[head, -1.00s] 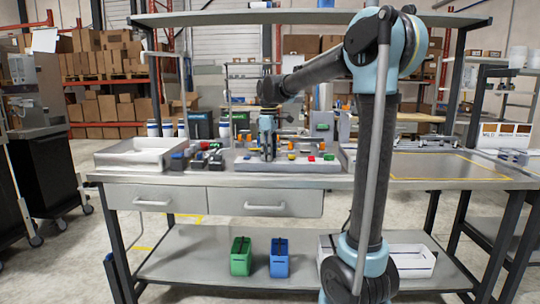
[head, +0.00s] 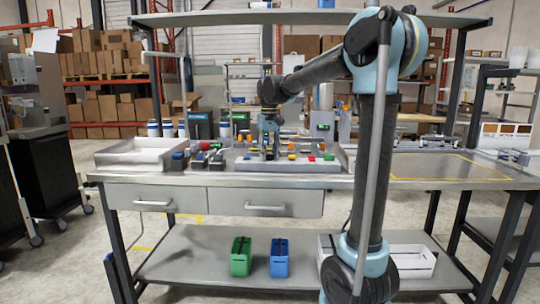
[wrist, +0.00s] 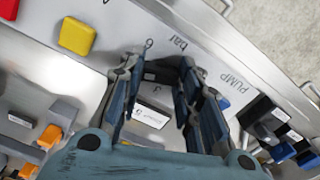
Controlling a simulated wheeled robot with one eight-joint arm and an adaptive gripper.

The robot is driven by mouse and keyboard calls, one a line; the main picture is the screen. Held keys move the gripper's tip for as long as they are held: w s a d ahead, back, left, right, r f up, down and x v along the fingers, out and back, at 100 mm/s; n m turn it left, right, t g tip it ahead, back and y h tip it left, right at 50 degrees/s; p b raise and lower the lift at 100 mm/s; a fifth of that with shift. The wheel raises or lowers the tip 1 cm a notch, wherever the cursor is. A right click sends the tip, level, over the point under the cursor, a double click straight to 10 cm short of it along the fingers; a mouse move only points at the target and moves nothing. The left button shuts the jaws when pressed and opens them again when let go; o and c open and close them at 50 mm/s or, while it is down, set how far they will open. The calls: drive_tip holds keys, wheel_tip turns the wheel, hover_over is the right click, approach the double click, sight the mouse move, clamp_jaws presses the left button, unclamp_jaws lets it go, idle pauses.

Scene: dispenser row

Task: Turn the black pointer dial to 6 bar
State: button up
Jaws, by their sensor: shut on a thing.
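My gripper (wrist: 160,72) reaches down onto a sloped metal panel (wrist: 262,66) in the wrist view, its fingers on either side of a dark part that I take as the black pointer dial (wrist: 166,70). Most of the dial is hidden by the fingers, and its pointer cannot be read. A small white label (wrist: 152,117) shows between the fingers. In the head view my gripper (head: 268,145) is over the workbench, too small to show the dial.
A yellow block (wrist: 77,36) and a red one (wrist: 9,8) are on the panel to the left. Black and blue connectors (wrist: 280,145) are at right, orange-handled valves (wrist: 50,136) at lower left.

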drive_tip(key=m, duration=0.5)
drive_tip(key=shift+w+m, duration=0.1)
drive_tip(key=shift+m, duration=0.2)
drive_tip(key=m, duration=0.4)
drive_tip(key=shift+m, duration=0.7)
drive_tip(key=o, duration=1)
drive_tip(key=shift+o, duration=0.2)
wheel_tip(320, 180, up, 12)
drive_tip(key=shift+d+f, duration=0.1)
